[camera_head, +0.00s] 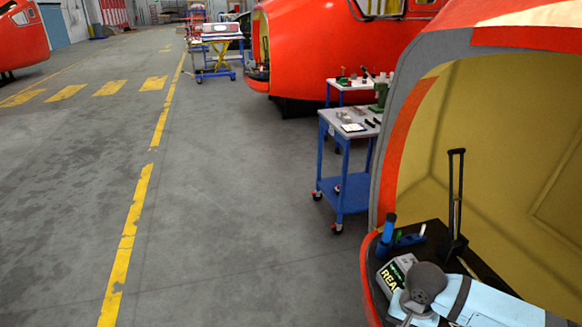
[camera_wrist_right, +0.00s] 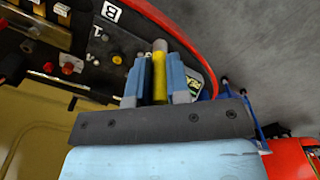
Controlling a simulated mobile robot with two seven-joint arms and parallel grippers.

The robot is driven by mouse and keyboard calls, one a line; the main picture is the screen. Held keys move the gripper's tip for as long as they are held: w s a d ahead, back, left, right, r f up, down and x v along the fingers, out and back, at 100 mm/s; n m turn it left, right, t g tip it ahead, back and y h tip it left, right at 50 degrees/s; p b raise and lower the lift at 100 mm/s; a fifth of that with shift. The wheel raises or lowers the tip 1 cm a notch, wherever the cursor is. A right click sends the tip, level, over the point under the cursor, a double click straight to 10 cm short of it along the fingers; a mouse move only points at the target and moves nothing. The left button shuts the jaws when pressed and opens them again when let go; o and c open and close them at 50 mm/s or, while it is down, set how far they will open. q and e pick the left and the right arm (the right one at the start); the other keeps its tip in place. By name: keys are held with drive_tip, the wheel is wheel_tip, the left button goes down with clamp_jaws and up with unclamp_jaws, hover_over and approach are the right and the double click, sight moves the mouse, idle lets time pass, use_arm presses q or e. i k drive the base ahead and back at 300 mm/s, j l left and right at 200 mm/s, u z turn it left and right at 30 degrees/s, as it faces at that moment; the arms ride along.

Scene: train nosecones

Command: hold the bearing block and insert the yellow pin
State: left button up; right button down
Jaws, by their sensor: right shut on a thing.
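My right gripper (camera_wrist_right: 157,78) is shut on the yellow pin (camera_wrist_right: 159,80), which stands between its two blue fingers in the right wrist view. The pin has a grey end that sticks out past the fingertips. In the head view my right arm reaches in at the lower right, and its fingers and the pin cannot be made out there. My left gripper is in neither view. I cannot surely pick out the bearing block in either view.
A black work surface (camera_wrist_right: 100,50) with buttons, brass-coloured parts and white letters lies beyond the fingers. In the head view, a black ledge (camera_head: 425,248) in the red nosecone (camera_head: 392,140) holds a blue-topped item (camera_head: 388,228) and a labelled box (camera_head: 395,272). A blue cart (camera_head: 350,190) stands behind.

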sight(343, 119)
drive_tip(key=i+j+u, duration=0.1)
drive_tip(key=u, duration=0.25)
drive_tip(key=i+u, duration=0.2)
drive_tip(key=u, duration=0.15)
drive_tip(key=i+j+u, duration=0.1)
drive_tip(key=u, duration=0.3)
drive_tip(key=i+z, duration=0.2)
drive_tip(key=i, duration=0.55)
drive_tip(key=i+z, duration=0.2)
drive_tip(key=i, duration=0.5)
drive_tip(key=i+j+z, duration=0.25)
drive_tip(key=i, duration=1.15)
drive_tip(key=i+j+z, duration=0.1)
drive_tip(key=i+z, duration=0.35)
drive_tip(key=i, duration=0.9)
drive_tip(key=i+j+z, duration=0.15)
drive_tip(key=i, duration=2.7)
drive_tip(key=i+z, duration=0.45)
drive_tip(key=i+j+z, duration=0.1)
drive_tip(key=i+z, duration=0.3)
drive_tip(key=i, duration=0.25)
drive_tip(key=z, duration=1.5)
